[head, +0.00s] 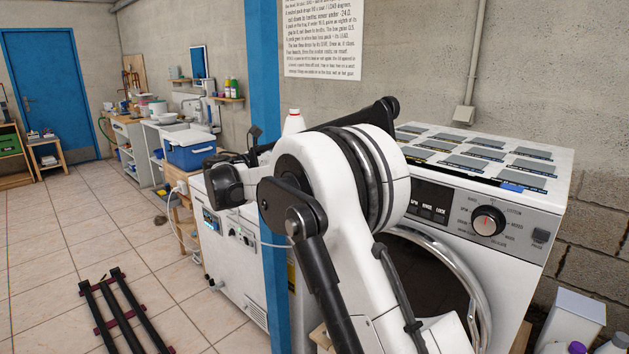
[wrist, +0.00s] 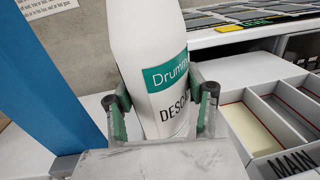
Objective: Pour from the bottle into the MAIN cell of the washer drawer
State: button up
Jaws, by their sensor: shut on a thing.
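A white bottle (wrist: 150,45) with a teal and white label stands between the fingers of my gripper (wrist: 160,98) in the wrist view. The fingers are shut on its sides.
The white washer (head: 480,200) has a control panel with a knob and several labelled grey panels on top. A blue post (head: 265,70) stands close to the left of my arm. White containers (head: 575,315) stand at the lower right. Dark rails (head: 120,310) lie on the tiled floor.

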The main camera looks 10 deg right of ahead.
notch_tip(320, 180, up, 7)
jog(key=p, duration=0.3)
dwell(0.8)
